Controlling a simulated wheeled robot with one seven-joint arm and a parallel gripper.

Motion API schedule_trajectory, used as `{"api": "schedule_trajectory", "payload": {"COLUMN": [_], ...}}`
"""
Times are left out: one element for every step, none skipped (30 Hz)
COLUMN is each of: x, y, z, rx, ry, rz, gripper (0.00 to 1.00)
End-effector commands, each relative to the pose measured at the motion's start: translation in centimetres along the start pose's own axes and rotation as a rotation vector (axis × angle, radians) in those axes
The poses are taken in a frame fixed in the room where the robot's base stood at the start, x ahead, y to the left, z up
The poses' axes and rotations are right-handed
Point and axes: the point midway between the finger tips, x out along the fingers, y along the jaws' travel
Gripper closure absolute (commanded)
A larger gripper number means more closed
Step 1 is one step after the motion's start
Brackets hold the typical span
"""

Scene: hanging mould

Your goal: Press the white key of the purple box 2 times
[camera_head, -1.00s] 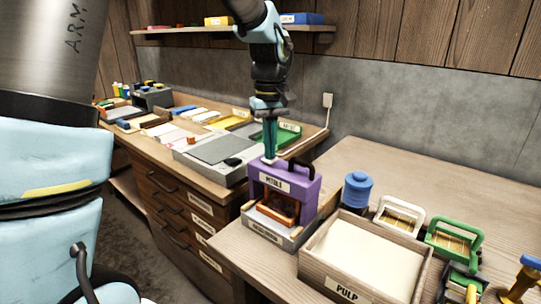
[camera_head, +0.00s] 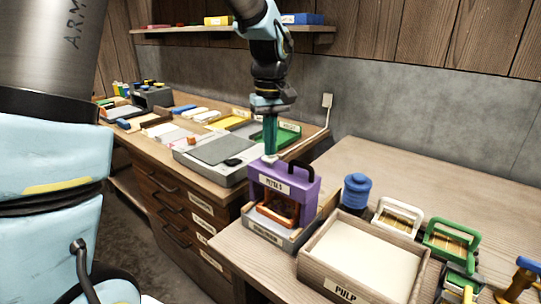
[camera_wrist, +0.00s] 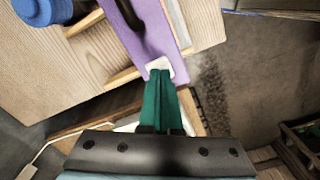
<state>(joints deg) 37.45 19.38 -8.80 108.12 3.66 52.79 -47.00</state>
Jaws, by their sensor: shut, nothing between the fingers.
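The purple box (camera_head: 291,190) stands on a grey base at the left end of the right-hand table, with a black handle on top and a label on its front. Its white key (camera_head: 269,159) is on top at the left; it also shows in the wrist view (camera_wrist: 160,66). My gripper (camera_head: 270,152) is shut, pointing down, with its green fingertips directly at the white key. In the wrist view the fingertips (camera_wrist: 160,72) overlap the key's near edge. I cannot tell whether they touch it or hover just above. An orange-brown frame (camera_head: 279,210) sits in the box's opening.
A wooden tray labelled PULP (camera_head: 362,257) stands right of the box, with a blue jar (camera_head: 357,191) behind it. White (camera_head: 398,217) and green (camera_head: 450,243) handled frames stand further right. A grey flat-topped unit (camera_head: 220,152) is on the drawer bench to the left.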

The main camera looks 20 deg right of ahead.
Motion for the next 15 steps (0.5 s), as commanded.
{"api": "schedule_trajectory", "payload": {"x": [-0.5, -0.7, -1.0, -1.3, -1.7, -2.1, -2.4, -2.7, -3.1, -3.4, -3.6, -4.0, -4.3, -4.6, -5.0], "y": [0.0, 0.0, 0.0, 0.0, 0.0, 0.0, 0.0, 0.0, 0.0, 0.0, 0.0, 0.0, 0.0, 0.0, 0.0], "z": [0.0, 0.0, 0.0, 0.0, 0.0, 0.0, 0.0, 0.0, 0.0, 0.0, 0.0, 0.0, 0.0, 0.0, 0.0], "rx": [0.000, 0.000, 0.000, 0.001, 0.001, 0.001, 0.001, 0.001, 0.001, 0.001, 0.001, 0.001, 0.001, 0.001, 0.000], "ry": [0.000, 0.001, 0.001, 0.001, 0.001, 0.001, 0.001, 0.001, 0.001, 0.001, 0.001, 0.001, 0.001, 0.001, 0.001], "rz": [0.000, 0.000, 0.001, 0.001, 0.001, 0.001, 0.001, 0.001, 0.001, 0.001, 0.001, 0.001, 0.001, 0.001, 0.001], "gripper": [1.00, 1.00, 1.00, 1.00, 1.00, 1.00, 1.00, 1.00, 1.00, 1.00, 1.00, 1.00, 1.00, 1.00, 1.00]}}
